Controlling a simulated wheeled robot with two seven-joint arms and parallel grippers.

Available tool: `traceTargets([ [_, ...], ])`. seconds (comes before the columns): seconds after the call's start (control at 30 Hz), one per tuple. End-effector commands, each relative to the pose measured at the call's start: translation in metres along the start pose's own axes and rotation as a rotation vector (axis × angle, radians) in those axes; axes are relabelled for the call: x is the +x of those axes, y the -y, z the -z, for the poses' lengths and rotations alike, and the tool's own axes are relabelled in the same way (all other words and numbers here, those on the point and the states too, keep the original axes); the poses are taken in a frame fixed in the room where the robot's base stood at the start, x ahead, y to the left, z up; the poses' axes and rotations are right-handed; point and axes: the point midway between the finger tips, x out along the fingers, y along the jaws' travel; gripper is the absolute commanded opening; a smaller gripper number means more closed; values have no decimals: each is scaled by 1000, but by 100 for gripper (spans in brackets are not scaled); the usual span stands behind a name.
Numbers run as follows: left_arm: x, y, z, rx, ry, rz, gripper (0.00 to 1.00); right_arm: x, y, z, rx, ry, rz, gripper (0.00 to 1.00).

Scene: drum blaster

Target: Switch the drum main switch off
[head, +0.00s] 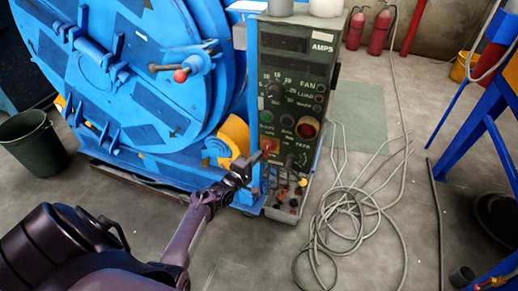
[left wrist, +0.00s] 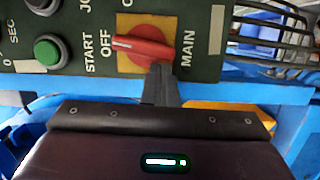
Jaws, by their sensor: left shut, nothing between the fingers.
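The green control panel (head: 292,85) stands beside the blue drum. The main switch is a red knob (left wrist: 142,48) on a yellow plate (left wrist: 128,65), between the OFF and MAIN lettering. Its pale-marked end faces the OFF lettering in the left wrist view. In the head view the red knob (head: 268,145) is small, low on the panel's left side. My left gripper (head: 243,168) is shut and empty, just left of and below the knob. In the left wrist view its fingertips (left wrist: 161,72) reach the knob's lower right edge; I cannot tell whether they touch.
A green button (left wrist: 47,52) sits left of the knob. The blue drum (head: 120,70) fills the upper left. Plugs and sockets (head: 285,195) lie below the panel. A coiled grey cable (head: 345,220) lies on the floor to the right. A dark bucket (head: 32,140) stands at left.

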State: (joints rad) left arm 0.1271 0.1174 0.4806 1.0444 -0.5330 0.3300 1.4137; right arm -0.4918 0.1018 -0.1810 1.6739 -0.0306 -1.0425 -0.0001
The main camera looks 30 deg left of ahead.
Motion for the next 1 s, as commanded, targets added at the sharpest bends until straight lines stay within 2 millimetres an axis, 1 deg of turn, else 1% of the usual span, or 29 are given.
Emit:
traceTargets([
  [0.37,1,2,-2,-62,0,-15,0,-4,1,3,-1,-6,1,36],
  [1.0,1,1,-1,-65,0,-17,0,-4,0,0,-2,0,0,36],
])
